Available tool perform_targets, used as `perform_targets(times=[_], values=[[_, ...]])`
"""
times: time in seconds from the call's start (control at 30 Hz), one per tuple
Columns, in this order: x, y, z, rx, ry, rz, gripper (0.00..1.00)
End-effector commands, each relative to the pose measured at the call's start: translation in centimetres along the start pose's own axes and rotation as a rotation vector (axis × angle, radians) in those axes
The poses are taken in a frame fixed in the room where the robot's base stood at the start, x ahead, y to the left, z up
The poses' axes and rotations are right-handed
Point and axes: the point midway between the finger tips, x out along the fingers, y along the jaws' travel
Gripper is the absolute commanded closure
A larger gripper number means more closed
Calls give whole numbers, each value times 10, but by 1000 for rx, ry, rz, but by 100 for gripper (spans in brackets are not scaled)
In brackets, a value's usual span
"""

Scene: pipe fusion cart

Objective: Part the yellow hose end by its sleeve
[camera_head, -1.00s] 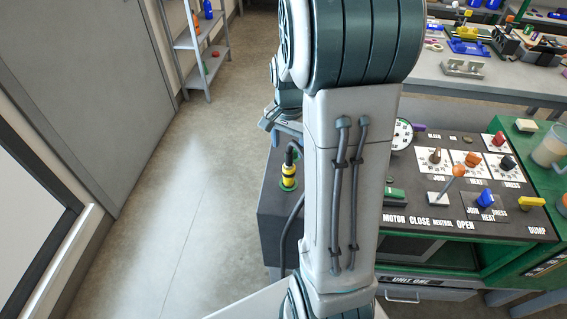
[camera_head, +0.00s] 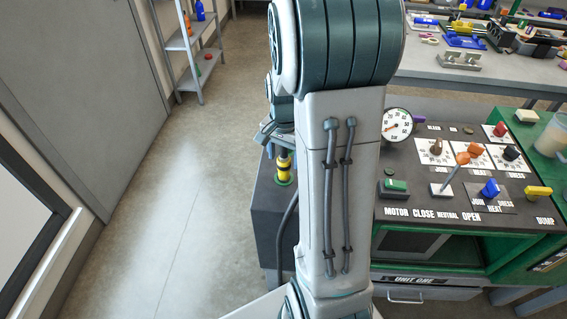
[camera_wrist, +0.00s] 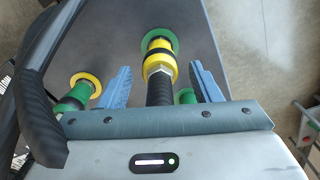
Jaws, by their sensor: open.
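The yellow hose end (camera_wrist: 157,45) sits in a green-ringed port on the dark cabinet top, in the upper middle of the wrist view. Its black hose (camera_wrist: 160,92) comes from it toward the wrist camera. A yellow collar with a metallic part shows on it; I cannot tell which part is the sleeve. My gripper (camera_wrist: 160,68) is open, its blue fingers on either side of the hose end, with gaps visible. In the head view the yellow hose end (camera_head: 284,170) shows left of my arm, its top covered by my gripper (camera_head: 272,132).
A green hose end in a yellow-ringed port (camera_wrist: 82,88) stands to the left in the wrist view. The control panel (camera_head: 420,199) with levers and a gauge (camera_head: 397,126) lies right of my arm.

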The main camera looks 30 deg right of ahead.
Motion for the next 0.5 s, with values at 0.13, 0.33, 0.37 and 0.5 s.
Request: perform_targets(times=[0.13,0.33,0.37,0.5], values=[[0,0,0,0,0,0,70],[-1,0,0,0,1,-1,100],[-1,0,0,0,1,-1,100],[-4,0,0,0,1,-1,100]])
